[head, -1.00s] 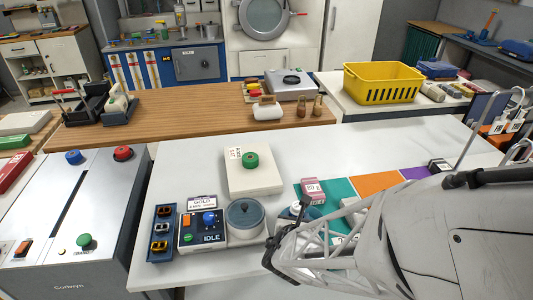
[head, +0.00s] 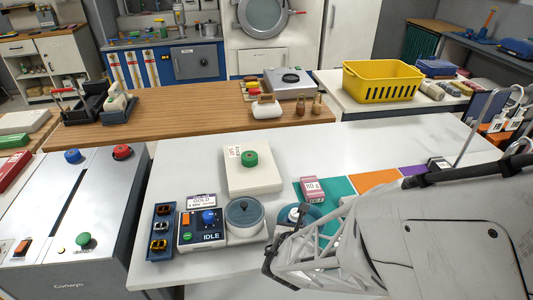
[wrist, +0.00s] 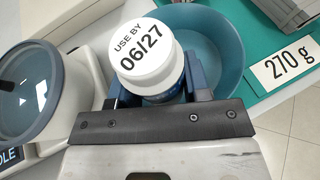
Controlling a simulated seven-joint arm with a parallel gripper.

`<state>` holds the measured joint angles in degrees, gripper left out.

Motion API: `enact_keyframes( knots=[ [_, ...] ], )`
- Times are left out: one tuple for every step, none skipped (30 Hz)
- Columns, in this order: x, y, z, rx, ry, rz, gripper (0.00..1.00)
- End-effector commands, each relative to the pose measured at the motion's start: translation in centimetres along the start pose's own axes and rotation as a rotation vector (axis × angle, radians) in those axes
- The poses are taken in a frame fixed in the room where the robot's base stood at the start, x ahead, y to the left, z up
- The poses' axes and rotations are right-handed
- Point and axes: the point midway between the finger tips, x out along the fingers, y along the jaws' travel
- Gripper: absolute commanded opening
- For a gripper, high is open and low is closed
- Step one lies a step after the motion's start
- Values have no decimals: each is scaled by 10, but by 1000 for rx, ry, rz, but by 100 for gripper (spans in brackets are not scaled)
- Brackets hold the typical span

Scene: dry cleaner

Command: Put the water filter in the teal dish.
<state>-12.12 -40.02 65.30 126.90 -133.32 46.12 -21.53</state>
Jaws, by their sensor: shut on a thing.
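The water filter (wrist: 150,62), with a white round cap reading "USE BY 06/27" and a blue body below, is gripped between the two blue fingers of my gripper (wrist: 155,92). The teal dish (wrist: 217,45), a round open bowl, is just behind and to the right of the filter in the wrist view. The filter hides the dish's left part, and I cannot tell whether the filter is above the dish or beside it. In the head view the dish (head: 316,212) shows next to the filter's cap (head: 294,214), partly hidden by my gripper (head: 284,232).
A scale (head: 243,220) with a grey-lidded round pot stands close on the left, beside an "IDLE" control box (head: 201,230). A "270 g" card (wrist: 287,66) lies on the teal mat (head: 338,186). A pink-and-white box (head: 312,189) stands behind.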

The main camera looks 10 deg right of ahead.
Motion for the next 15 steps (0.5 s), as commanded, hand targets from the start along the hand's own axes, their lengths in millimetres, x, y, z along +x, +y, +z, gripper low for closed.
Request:
enact_keyframes(
  knots=[
    [0,0,-1,0,0,0,18],
    [1,0,-2,0,1,0,18],
    [1,0,-2,0,1,0,18],
    [1,0,-3,0,1,0,18],
    [2,0,-4,0,1,0,18],
    [2,0,-4,0,1,0,18],
    [2,0,-5,0,1,0,18],
    [2,0,-6,0,1,-1,18],
    [3,0,-7,-1,1,-1,18],
    [3,0,-7,-1,1,-1,18],
    [3,0,-8,-1,1,-1,18],
    [4,0,-8,-1,1,-1,18],
    [4,0,-9,-1,1,-1,18],
    [4,0,-10,-1,0,-1,18],
    [4,0,-10,-1,0,-1,18]
  ],
)
